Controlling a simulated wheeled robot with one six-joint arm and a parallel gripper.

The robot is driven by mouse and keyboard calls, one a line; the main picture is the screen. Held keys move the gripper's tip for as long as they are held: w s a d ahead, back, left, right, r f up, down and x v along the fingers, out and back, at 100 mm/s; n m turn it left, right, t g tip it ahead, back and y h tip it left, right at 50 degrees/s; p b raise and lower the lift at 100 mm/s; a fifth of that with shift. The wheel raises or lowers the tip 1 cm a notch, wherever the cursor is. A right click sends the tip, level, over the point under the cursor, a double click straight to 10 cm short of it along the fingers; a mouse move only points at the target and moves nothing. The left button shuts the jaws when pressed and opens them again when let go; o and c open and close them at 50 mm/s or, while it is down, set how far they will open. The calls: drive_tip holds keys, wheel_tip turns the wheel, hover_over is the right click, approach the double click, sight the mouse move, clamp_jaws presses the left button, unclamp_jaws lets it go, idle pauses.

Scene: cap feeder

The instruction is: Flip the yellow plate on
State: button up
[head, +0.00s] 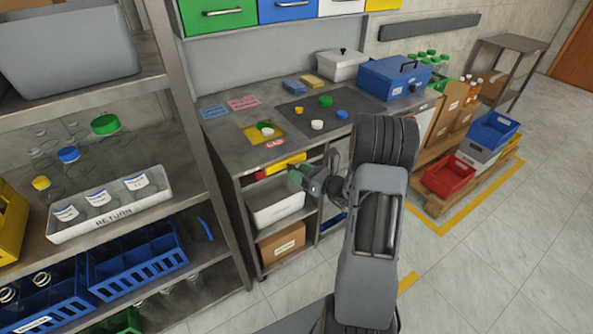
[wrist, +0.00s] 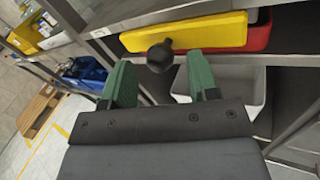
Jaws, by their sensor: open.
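The yellow plate (head: 288,162) is a long flat bar under the front edge of the steel bench, with a red part (head: 257,176) next to it. In the wrist view the yellow plate (wrist: 190,33) lies slightly tilted across the top, with the red part (wrist: 258,38) behind its right end. A black ball knob (wrist: 160,56) shows at the plate's lower edge; how it is joined is hidden. My gripper (head: 296,178) is in front of the plate. Its green fingers (wrist: 160,75) are apart, one on each side of the knob, with no clear contact.
A grey bin (head: 276,207) sits on the shelf below the plate, above a cardboard box (head: 282,244). The bench top (head: 226,141) holds loose caps and a dark mat. A bottle rack (head: 172,75) stands at left.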

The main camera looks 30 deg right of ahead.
drive_tip(key=shift+x, duration=0.85)
drive_tip(key=shift+c, duration=0.3)
clamp_jaws()
